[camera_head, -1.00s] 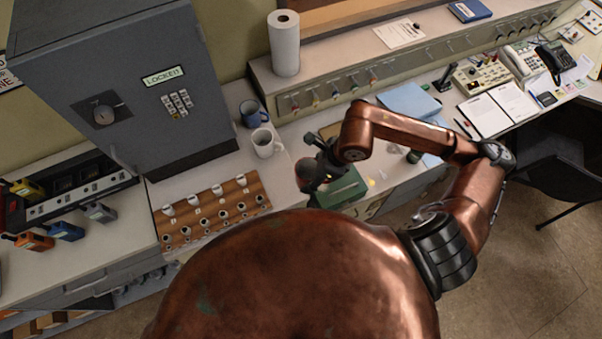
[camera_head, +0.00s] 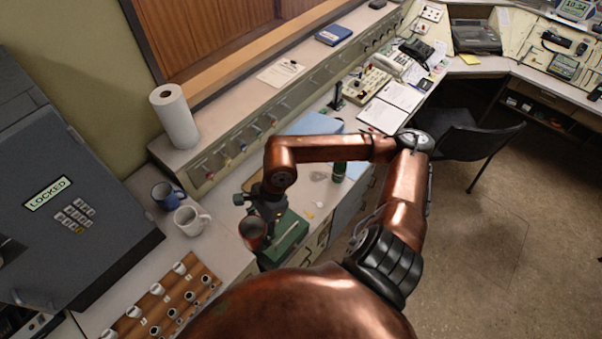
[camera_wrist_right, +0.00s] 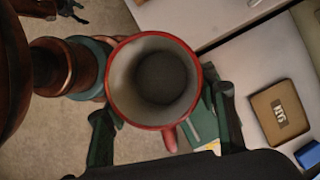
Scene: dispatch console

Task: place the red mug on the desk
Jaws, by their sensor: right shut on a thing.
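The red mug (camera_wrist_right: 154,80) shows from above in the right wrist view, with a red rim, a pale empty inside and its handle toward the bottom. My right gripper (camera_wrist_right: 165,130) is shut on it, with a dark finger at either side. In the head view the red mug (camera_head: 252,230) hangs at my right gripper (camera_head: 262,212), over the front of the desk (camera_head: 312,190) beside a green box. Whether it touches anything below cannot be told.
A green box (camera_head: 285,240) lies right beside the mug. A blue mug (camera_head: 167,195) and a white mug (camera_head: 190,220) stand on the counter to the left. A green cylinder (camera_head: 339,171), blue folder (camera_head: 312,124) and papers lie farther along the desk.

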